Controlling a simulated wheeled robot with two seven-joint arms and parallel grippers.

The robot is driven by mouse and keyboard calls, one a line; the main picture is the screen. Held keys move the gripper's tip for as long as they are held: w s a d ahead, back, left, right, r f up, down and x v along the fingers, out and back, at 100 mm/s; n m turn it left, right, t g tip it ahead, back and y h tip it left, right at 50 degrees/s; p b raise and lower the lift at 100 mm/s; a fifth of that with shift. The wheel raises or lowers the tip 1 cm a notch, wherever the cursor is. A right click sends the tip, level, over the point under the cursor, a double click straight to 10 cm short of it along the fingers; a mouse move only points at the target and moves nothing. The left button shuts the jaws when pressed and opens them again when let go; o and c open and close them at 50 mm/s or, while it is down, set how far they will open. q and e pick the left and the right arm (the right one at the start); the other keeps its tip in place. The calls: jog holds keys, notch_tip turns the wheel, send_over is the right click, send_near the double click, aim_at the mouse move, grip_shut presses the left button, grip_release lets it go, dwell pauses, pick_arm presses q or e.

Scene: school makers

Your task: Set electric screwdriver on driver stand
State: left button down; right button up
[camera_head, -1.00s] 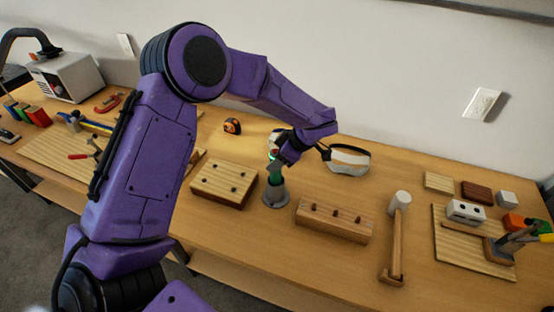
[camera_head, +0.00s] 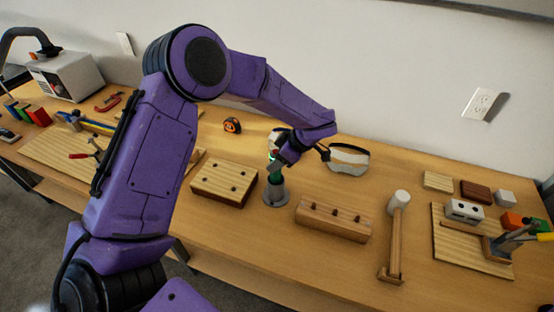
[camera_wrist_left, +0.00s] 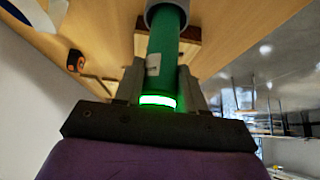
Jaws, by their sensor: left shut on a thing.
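The green electric screwdriver (camera_head: 275,178) is upright, its lower end in the grey round driver stand (camera_head: 276,194) on the bench. How deep it sits in the stand is hard to tell. My left gripper (camera_head: 275,161) is shut on the screwdriver's upper part, above the stand. In the left wrist view the green screwdriver body (camera_wrist_left: 167,55) runs between the two grey fingers, with a lit green-white ring near the palm. The stand's grey rim (camera_wrist_left: 166,12) surrounds the screwdriver's far end there. My right gripper is not in view.
A block with holes (camera_head: 224,183) stands left of the stand, and a block with dark pegs (camera_head: 333,218) right of it. Safety goggles (camera_head: 347,158) and an orange tape measure (camera_head: 232,125) lie behind. A mallet (camera_head: 397,235) lies farther right. The bench front is mostly clear.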

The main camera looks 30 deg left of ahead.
pick_arm(q)
jog(key=shift+f, duration=0.45)
jog(key=c, duration=0.9)
grip_release()
jog(key=shift+c, duration=0.2)
jog(key=shift+r, duration=0.15)
jog(key=p+v, duration=0.8)
jog(key=v, duration=0.3)
jog(key=shift+p, duration=0.35)
